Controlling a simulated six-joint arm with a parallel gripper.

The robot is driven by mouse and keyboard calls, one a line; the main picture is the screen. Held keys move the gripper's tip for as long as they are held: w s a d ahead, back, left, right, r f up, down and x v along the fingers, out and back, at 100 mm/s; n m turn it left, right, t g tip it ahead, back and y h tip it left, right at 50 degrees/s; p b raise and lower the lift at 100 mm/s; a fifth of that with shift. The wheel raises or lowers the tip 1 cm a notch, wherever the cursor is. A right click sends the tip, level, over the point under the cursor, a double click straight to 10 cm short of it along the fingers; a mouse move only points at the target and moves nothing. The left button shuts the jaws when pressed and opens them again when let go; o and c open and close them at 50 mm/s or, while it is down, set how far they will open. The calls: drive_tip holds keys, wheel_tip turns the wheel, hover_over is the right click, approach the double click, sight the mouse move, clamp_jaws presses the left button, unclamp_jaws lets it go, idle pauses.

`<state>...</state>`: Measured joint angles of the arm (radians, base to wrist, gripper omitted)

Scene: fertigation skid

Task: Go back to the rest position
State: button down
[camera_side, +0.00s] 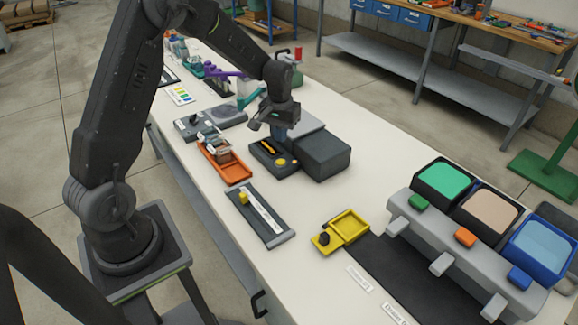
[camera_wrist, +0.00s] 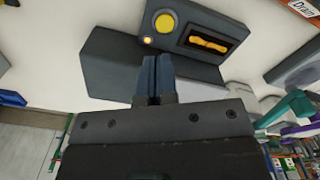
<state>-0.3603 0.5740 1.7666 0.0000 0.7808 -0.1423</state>
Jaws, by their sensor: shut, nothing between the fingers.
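My gripper (camera_side: 279,131) is above the white bench, over a dark grey box-shaped device. In the wrist view my gripper (camera_wrist: 157,76) shows two blue-grey fingers pressed together with nothing between them. The dark device (camera_side: 326,157) has a lower front panel with a yellow round button (camera_side: 281,163) and a yellow-orange handle in a black slot (camera_side: 269,147). The wrist view shows the same yellow button (camera_wrist: 165,22), a small lit orange lamp (camera_wrist: 147,40) and the handle (camera_wrist: 208,43). I cannot tell whether the fingertips touch the device.
An orange tray (camera_side: 236,172) holding small items lies left of the device. A grey slider track (camera_side: 260,216) and a yellow tray (camera_side: 350,224) are nearer. Green, beige and blue bins (camera_side: 444,180) stand at right. Bare bench top (camera_side: 345,193) lies between.

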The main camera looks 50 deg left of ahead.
drive_tip(key=s+d+r+m+t, duration=0.1)
drive_tip(key=s+d+r, duration=0.35)
drive_tip(key=r, duration=0.25)
drive_tip(key=s+d+r+m+t, duration=0.1)
drive_tip(key=s+d+r+m, duration=0.1)
drive_tip(key=s+d+r, duration=0.4)
drive_tip(key=s+d+r+m+t, duration=0.1)
drive_tip(key=s+d+r, duration=0.1)
drive_tip(key=s, duration=0.4)
drive_tip(key=s+d+r+m+t, duration=0.1)
drive_tip(key=s+d+r+t, duration=0.1)
drive_tip(key=s, duration=0.5)
wheel_tip(320, 180, up, 2)
drive_tip(key=shift+d+r+m, duration=0.15)
drive_tip(key=shift+d+m, duration=0.25)
drive_tip(key=shift+d, duration=0.45)
